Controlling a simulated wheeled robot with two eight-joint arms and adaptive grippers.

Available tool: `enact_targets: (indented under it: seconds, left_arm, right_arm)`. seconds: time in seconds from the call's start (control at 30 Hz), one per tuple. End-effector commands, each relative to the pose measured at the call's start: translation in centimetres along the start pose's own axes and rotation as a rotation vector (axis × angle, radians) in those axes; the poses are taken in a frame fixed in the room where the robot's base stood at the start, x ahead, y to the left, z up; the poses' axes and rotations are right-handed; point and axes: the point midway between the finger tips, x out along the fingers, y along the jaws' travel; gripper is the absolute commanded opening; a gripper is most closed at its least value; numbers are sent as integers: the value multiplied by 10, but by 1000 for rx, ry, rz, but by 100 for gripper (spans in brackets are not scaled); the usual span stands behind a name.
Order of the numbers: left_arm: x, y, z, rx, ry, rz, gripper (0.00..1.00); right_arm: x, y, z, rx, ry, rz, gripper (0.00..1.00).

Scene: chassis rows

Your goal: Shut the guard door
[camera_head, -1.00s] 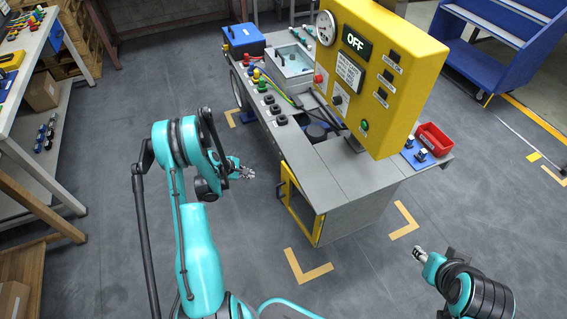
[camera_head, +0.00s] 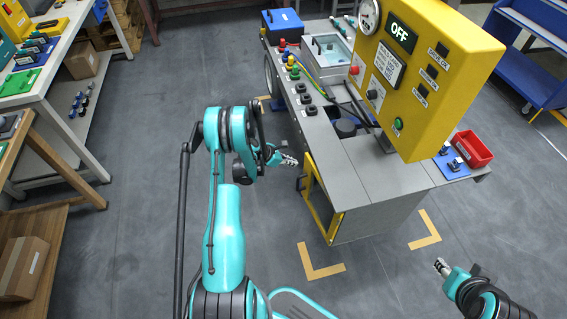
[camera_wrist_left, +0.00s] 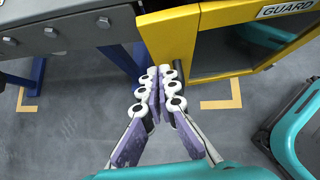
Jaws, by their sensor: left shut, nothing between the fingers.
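The guard door (camera_head: 333,222) has a yellow frame around a dark panel, on the near left side of the grey bench. Its yellow frame (camera_wrist_left: 232,73) fills the upper right of the left wrist view, with a GUARD label on the top rail. How far it stands from the bench is hard to tell. My left gripper (camera_head: 292,161) is shut and empty, just left of the door's far upper edge. In the wrist view its fingertips (camera_wrist_left: 157,80) overlap the frame's left upright; contact is unclear. My right gripper (camera_head: 439,264) is low at the right, apart from the bench.
A large yellow control box (camera_head: 425,75) reading OFF stands on the bench (camera_head: 385,182). A red bin (camera_head: 472,150) sits at its right end. Tables stand at left, with a cardboard box (camera_head: 22,268) below. Floor in front is clear, with tan corner marks (camera_head: 322,268).

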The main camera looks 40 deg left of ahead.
Motion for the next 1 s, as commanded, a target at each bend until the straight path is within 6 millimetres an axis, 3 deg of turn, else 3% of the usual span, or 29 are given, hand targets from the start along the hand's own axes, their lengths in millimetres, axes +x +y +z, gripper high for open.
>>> enact_targets:
  seconds: [0.23,0.67,1.0]
  left_arm:
    - [20,-1,22,2,-1,-1,0]
    - [23,0,26,3,0,-3,0]
    - [40,1,44,121,0,-120,0]
  right_arm:
    - [10,0,7,0,0,0,40]
    - [10,0,7,0,0,0,40]
    - [10,0,7,0,0,0,40]
